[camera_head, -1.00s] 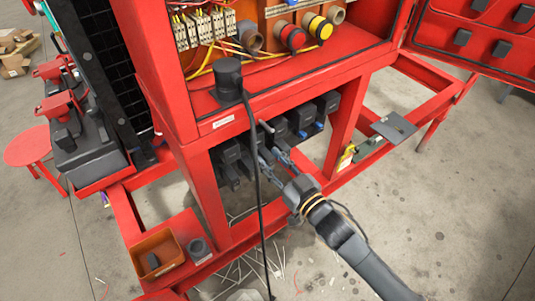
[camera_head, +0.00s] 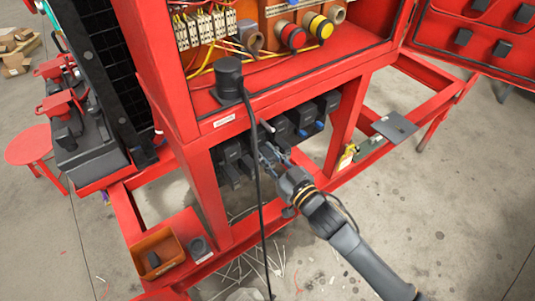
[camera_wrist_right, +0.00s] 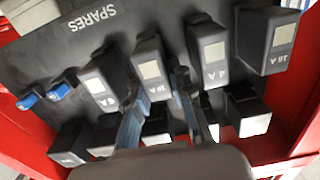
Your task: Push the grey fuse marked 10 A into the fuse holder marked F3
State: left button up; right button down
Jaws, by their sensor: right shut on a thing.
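My right gripper (camera_head: 269,157) reaches under the red cabinet, among dark fuses in a rack. In the right wrist view, the gripper (camera_wrist_right: 160,80) is shut on a dark grey fuse (camera_wrist_right: 148,52) with a pale label. Its marking is hidden by the fingers, so I cannot tell whether it reads 10 A. The fuse still stands at the rack panel marked SPARES (camera_wrist_right: 55,40). Fuses beside it include one marked 4 A (camera_wrist_right: 207,45) and one marked 16 A (camera_wrist_right: 263,40). No holder marked F3 is readable. My left gripper is not in view.
A black cable (camera_head: 256,180) hangs in front of the rack, just left of my right gripper. Red frame posts (camera_head: 346,120) stand on both sides of the opening. An orange bin (camera_head: 157,250) sits at lower left. The floor at right is clear.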

aim_at(272, 160)
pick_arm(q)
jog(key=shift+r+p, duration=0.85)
pick_arm(e)
jog(key=shift+v, duration=1.7)
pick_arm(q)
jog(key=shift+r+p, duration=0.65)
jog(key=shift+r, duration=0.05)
pick_arm(e)
jog(key=shift+v, duration=1.6)
jog(key=shift+s+r, duration=0.2)
jog(key=s+d+r+m+t+h, duration=0.1)
jog(key=s+d+r+m+h, duration=0.2)
jog(key=d, duration=0.5)
jog(key=s+d+r+m+t+h, duration=0.2)
jog(key=s+d+r+m+h, duration=0.2)
jog(key=s+d+h, duration=0.3)
jog(key=shift+s+d+r+h, duration=0.3)
jog(key=shift+s+d+r, duration=0.1)
jog(key=shift+s, duration=0.15)
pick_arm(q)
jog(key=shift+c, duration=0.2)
